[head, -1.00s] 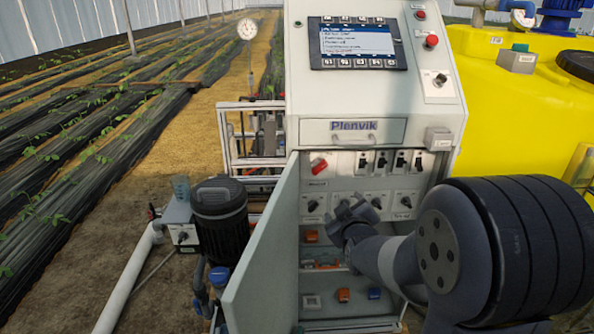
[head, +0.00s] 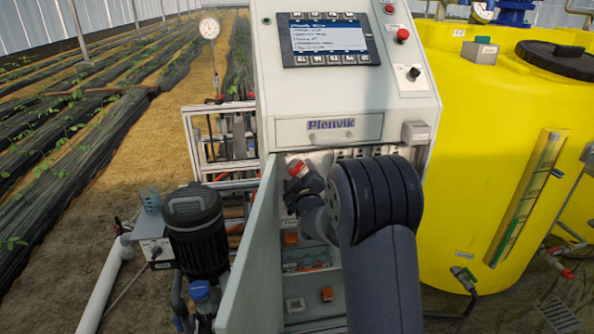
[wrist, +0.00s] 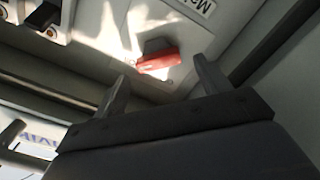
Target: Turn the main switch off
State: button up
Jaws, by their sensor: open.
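The main switch is a red handle on a dark base, on the panel inside the open cabinet. In the head view its red handle (head: 298,169) shows at the upper left of the opening, partly covered by my gripper (head: 303,184). In the wrist view the red handle (wrist: 160,61) lies just beyond the gap between my fingertips (wrist: 162,84), next to a label (wrist: 195,6) that is partly cut off. My gripper is open and empty. One finger is on each side of the handle's line, and I cannot tell whether either touches it.
The open cabinet door (head: 250,255) stands close to the left of my gripper. A row of breakers (head: 345,153) sits right of the switch, partly hidden by my arm. A black pump (head: 195,225) stands left, a yellow tank (head: 470,170) right.

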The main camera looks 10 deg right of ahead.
aim_at(297, 168)
jog(key=shift+w, duration=1.05)
jog(key=c, duration=1)
jog(key=shift+o, duration=0.2)
